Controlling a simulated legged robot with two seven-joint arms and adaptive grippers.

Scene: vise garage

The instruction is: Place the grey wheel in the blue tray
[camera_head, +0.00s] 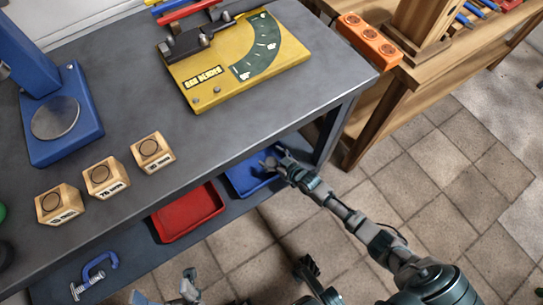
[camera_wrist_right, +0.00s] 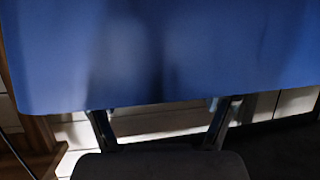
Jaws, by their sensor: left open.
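The blue tray (camera_head: 238,183) sits on the lower shelf under the workbench, right of a red tray. My right gripper (camera_head: 268,163) is over the blue tray's right part. In the right wrist view the blue tray (camera_wrist_right: 160,60) fills the upper picture, and my right gripper's fingers (camera_wrist_right: 160,118) stand apart with nothing seen between them. My left gripper (camera_head: 165,292) is open and empty at the bottom edge, in front of the bench. I cannot make out the grey wheel in either view; the right hand hides part of the tray.
The red tray (camera_head: 188,212) and a blue clamp (camera_head: 95,273) are on the lower shelf. The workbench top (camera_head: 200,135) overhangs it, bearing a yellow bar bender (camera_head: 215,80), wooden blocks (camera_head: 105,177) and a blue press (camera_head: 65,140). A wooden bench (camera_head: 385,90) stands right.

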